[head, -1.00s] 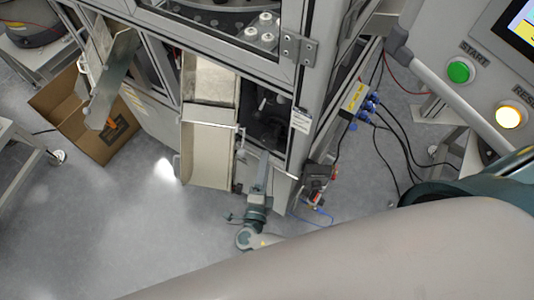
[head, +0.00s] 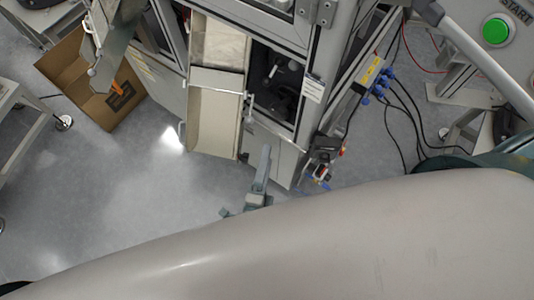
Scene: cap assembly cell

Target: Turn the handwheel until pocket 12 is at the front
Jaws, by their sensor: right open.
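A dark mechanism with a small pale handle (head: 272,71) sits inside the open bay of the machine cabinet. It looks like the handwheel, but shadow hides its rim and shape. My large pale arm link covers the bottom of the view and hides the wrist. The pockets and their numbers are out of view. My left gripper is not in view.
A beige chute (head: 214,115) hangs left of the bay. An open cardboard box (head: 110,103) stands on the floor at left. Cables with blue connectors (head: 380,88) run along the cabinet's right side. A green START button (head: 496,31) is at upper right. Floor at left centre is clear.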

